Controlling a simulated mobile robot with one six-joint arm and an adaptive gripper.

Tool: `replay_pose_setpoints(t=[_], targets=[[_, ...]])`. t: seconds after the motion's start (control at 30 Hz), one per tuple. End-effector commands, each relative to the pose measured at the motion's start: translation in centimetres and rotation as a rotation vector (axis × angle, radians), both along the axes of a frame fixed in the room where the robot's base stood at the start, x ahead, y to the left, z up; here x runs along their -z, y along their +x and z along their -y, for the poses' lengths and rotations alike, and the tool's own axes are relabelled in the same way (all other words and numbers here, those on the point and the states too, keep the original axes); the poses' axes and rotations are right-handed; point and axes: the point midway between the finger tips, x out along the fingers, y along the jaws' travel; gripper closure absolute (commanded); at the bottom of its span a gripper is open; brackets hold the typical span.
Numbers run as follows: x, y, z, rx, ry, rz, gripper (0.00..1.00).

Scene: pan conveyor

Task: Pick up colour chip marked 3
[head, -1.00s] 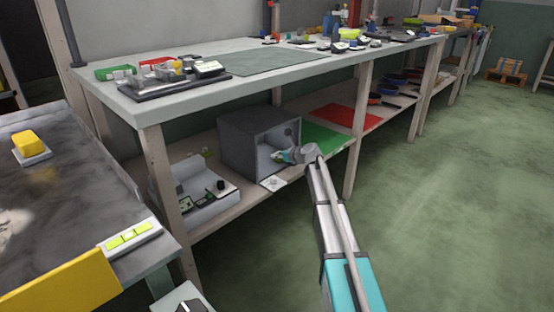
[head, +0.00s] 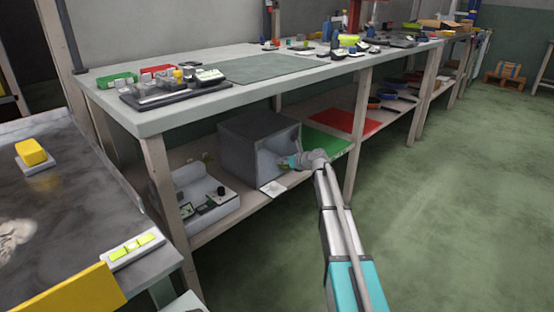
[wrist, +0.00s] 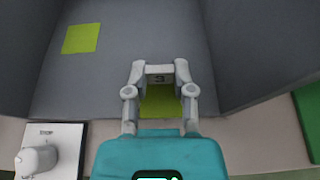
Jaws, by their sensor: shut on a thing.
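The colour chip marked 3 (wrist: 160,100) is a yellow-green square with a grey end bearing a 3. It sits between the fingers of my gripper (wrist: 160,72), which is shut on it. In the head view my gripper (head: 291,162) is at the open front of a grey box (head: 249,130) on the lower shelf; the chip is too small to make out there. A second yellow-green square (wrist: 81,39) lies inside the box, up and left of my gripper in the wrist view. I cannot read a mark on it.
Grey box walls (wrist: 255,55) stand on both sides of my gripper. A white plate with a knob (wrist: 38,158) is at lower left in the wrist view. A green mat (head: 325,142) lies right of the box. The worktop (head: 150,118) is above.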

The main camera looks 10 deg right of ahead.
Motion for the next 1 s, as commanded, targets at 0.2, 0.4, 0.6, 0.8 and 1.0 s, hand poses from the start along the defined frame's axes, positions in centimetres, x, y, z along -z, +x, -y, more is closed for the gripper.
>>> replay_pose_setpoints(t=[0.2,0.4,0.6,0.8,1.0], targets=[[0.0,-4.4,3.0,0.003,0.0,0.0,0.93],[0.0,-7.9,5.5,0.003,0.001,0.0,0.93],[0.0,-10.3,7.4,0.003,0.001,0.0,0.93],[0.0,-11.6,8.4,0.001,0.0,0.0,0.93],[0.0,-11.9,8.7,0.001,0.0,0.0,0.93]])
